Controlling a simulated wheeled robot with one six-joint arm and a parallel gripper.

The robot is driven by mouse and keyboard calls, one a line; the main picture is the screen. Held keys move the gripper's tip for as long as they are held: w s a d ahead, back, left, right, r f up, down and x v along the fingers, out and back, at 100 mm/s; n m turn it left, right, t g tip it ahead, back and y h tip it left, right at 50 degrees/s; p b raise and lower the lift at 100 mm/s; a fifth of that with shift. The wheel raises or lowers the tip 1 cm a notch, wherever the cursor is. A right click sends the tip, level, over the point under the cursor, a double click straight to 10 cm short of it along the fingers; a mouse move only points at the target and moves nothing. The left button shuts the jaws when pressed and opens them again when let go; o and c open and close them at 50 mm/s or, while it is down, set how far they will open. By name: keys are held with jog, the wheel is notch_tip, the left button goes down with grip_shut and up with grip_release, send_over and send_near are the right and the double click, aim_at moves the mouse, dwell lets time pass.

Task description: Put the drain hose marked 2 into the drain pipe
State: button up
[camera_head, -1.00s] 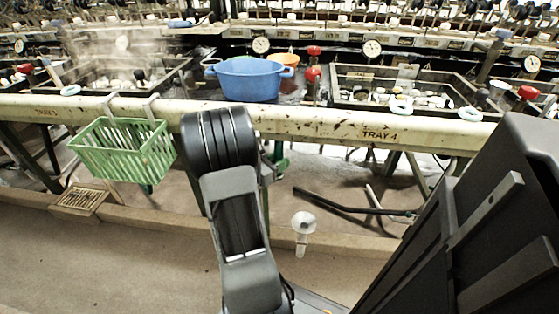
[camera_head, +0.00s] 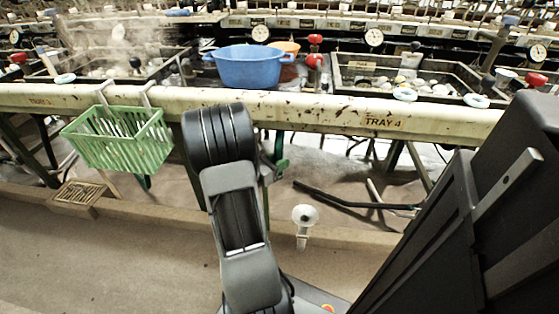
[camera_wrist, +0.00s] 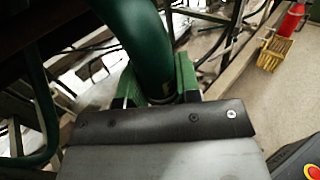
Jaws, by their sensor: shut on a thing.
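My gripper (camera_wrist: 160,90) is shut on a dark green hose (camera_wrist: 147,38) in the wrist view, its green fingers on either side of it. No number shows on this hose. A second green hose (camera_wrist: 38,100) curves down at the left of the wrist view, apart from the fingers. In the head view my arm hides the gripper; a green piece (camera_head: 281,150) shows just right of the arm, under the beam. A white, round-mouthed upright piece (camera_head: 305,216), possibly the drain pipe, stands low by the floor ledge, right of my arm. The held hose's lower end is hidden.
A pale beam (camera_head: 340,115) marked TRAY 4 crosses the front, with a green basket (camera_head: 118,140) hung on it. A blue tub (camera_head: 248,68) stands behind. Dark bars (camera_head: 345,198) lie under the beam. A wooden rack (camera_head: 78,197) lies on the floor at left.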

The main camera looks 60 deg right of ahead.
jog(key=s+a+p, duration=0.3)
jog(key=a+p, duration=0.1)
jog(key=a, duration=0.5)
jog(key=shift+a+p, duration=0.25)
jog(key=shift+p, duration=0.15)
dwell(1.0)
dwell(0.5)
